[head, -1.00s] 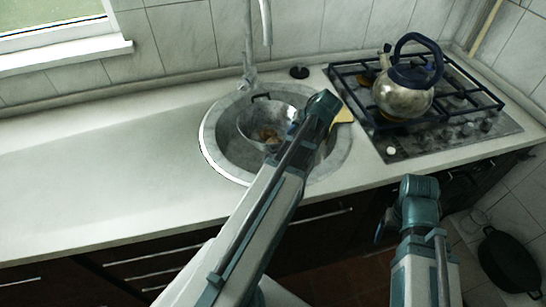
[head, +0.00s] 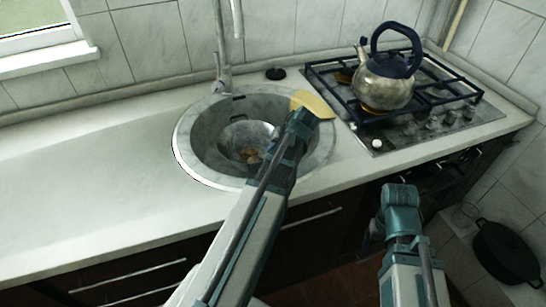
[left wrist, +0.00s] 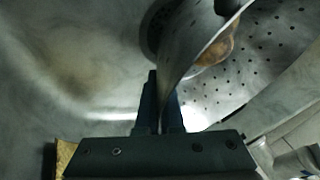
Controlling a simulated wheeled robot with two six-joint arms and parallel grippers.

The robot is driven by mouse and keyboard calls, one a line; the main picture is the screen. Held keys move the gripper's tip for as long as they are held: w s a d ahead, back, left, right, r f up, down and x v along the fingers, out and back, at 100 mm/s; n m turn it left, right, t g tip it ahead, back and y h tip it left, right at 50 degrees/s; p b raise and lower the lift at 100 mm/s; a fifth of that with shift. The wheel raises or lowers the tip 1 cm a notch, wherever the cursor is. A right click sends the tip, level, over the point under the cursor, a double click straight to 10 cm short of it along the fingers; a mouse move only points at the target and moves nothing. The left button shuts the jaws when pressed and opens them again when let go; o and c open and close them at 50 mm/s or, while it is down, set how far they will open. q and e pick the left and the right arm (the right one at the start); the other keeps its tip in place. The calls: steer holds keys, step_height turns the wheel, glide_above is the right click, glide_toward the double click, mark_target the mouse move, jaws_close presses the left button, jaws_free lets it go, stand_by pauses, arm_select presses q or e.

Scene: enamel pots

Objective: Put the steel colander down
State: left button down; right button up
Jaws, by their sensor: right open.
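The steel colander (head: 236,136) is down inside the round sink bowl, with some brownish pieces (head: 250,155) in it. Its perforated wall also shows in the left wrist view (left wrist: 225,85). My left gripper (head: 276,133) is at the colander's right rim, mostly hidden by my own wrist in the head view. In the left wrist view its dark fingers (left wrist: 160,103) are shut on the colander's rim. Whether the colander's base touches the sink bottom is hidden. My right gripper (head: 374,236) is low in front of the counter, away from the colander, open and barely visible.
The round sink (head: 190,160) is set in the pale counter (head: 90,170), which is clear on the left. A tap (head: 222,70) rises behind it. A yellow flat item (head: 314,103) lies at its right edge. A kettle (head: 385,82) stands on the hob (head: 455,118). A black pan (head: 505,252) is lower right.

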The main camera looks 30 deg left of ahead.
arm_select(q)
step_height(320, 180, down, 2)
steer(key=shift+f+b, duration=0.25)
steer(key=shift+b, duration=0.5)
steer(key=shift+r, duration=0.1)
arm_select(e)
step_height(320, 180, down, 2)
steer(key=shift+f, duration=0.15)
steer(key=shift+f, duration=0.1)
arm_select(q)
steer(key=c, duration=1.1)
jaws_free()
steer(key=shift+o, duration=0.2)
steer(key=p+v, duration=1)
steer(key=v, duration=0.2)
arm_select(e)
step_height(320, 180, up, 10)
steer(key=shift+r, duration=0.25)
